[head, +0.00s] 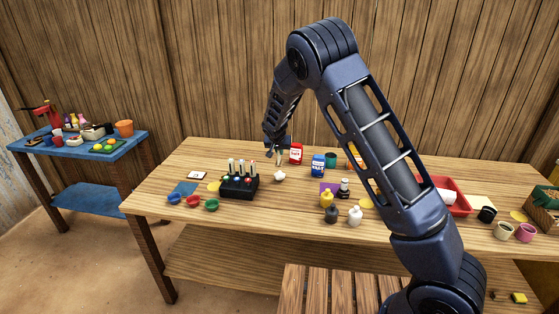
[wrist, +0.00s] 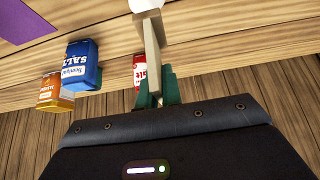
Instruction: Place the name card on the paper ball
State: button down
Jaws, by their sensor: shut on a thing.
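My gripper (head: 279,155) points down above the middle of the table. In the wrist view my gripper (wrist: 157,88) has its green fingers shut on a thin, pale tan piece, the name card (wrist: 156,50), seen almost edge-on. The white, crumpled paper ball (head: 279,176) lies on the table just below my gripper. In the wrist view a white part of the paper ball (wrist: 143,5) shows at the top edge, beyond the card's far end. I cannot tell whether card and ball touch.
A red container (head: 296,154) and a blue salt container (head: 318,165) stand close to the right of my gripper. A black holder (head: 240,187) with several upright sticks stands left of the ball. Small bowls (head: 193,201) line the front left. A white card-like item (head: 198,175) lies farther left.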

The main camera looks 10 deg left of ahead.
jog(key=shift+f, duration=2.15)
jog(key=shift+f, duration=0.1)
jog(key=c, duration=1.6)
grip_release()
jog(key=shift+o, duration=0.2)
